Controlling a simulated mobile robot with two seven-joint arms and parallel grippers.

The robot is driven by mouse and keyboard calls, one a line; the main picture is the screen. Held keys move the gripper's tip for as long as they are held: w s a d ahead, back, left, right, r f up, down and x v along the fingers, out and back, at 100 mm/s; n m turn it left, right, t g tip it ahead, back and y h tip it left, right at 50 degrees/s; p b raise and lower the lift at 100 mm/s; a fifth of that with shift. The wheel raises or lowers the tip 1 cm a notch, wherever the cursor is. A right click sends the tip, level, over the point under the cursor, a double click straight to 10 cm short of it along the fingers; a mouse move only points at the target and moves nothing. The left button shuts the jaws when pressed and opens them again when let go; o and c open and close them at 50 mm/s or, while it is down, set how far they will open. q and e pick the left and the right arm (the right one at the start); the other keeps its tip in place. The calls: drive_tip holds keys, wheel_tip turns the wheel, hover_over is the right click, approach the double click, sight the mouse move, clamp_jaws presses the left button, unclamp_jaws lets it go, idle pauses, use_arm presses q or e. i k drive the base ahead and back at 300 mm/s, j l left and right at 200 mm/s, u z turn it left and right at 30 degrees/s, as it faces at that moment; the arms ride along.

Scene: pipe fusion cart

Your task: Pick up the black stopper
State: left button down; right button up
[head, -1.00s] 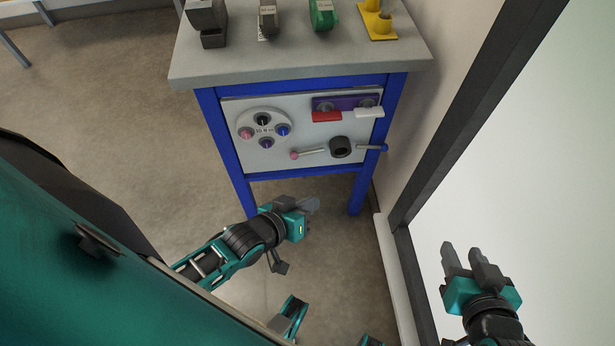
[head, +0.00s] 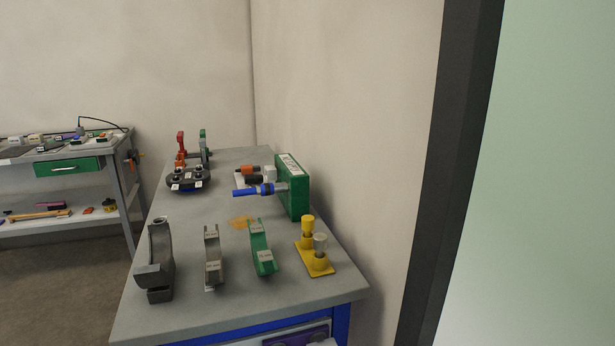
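I cannot single out the black stopper with certainty. A small black piece (head: 255,180) lies on the cart top (head: 190,318), below an orange-tipped piece (head: 249,170) and left of a white block (head: 270,174). Neither of my grippers is in the head view.
Along the cart's front stand a dark grey curved clamp (head: 160,258), a grey one (head: 212,256), a green one (head: 261,250) and a yellow stand with two pegs (head: 316,264). A dark device (head: 188,178) sits behind. A wall and dark frame (head: 450,170) close the right.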

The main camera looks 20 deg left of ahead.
sight(249, 179)
drive_tip(key=k, duration=0.25)
drive_tip(key=k+j, duration=0.1)
drive_tip(key=j, duration=0.15)
drive_tip(key=k+j, duration=0.1)
drive_tip(key=j, duration=1.1)
drive_tip(key=i+j+z, duration=0.1)
drive_tip(key=j, duration=0.5)
drive_tip(key=i+j, duration=0.1)
drive_tip(key=j, duration=0.5)
drive_tip(key=j+z, duration=0.15)
drive_tip(key=j, duration=0.45)
drive_tip(key=i+j, duration=0.1)
drive_tip(key=j, duration=0.35)
drive_tip(key=i+j+z, duration=0.1)
drive_tip(key=j, duration=0.35)
drive_tip(key=i+j, duration=0.1)
drive_tip(key=j, duration=0.2)
drive_tip(key=i+j, duration=0.15)
drive_tip(key=j, duration=0.15)
drive_tip(key=i+j+z, duration=0.1)
drive_tip(key=j, duration=0.2)
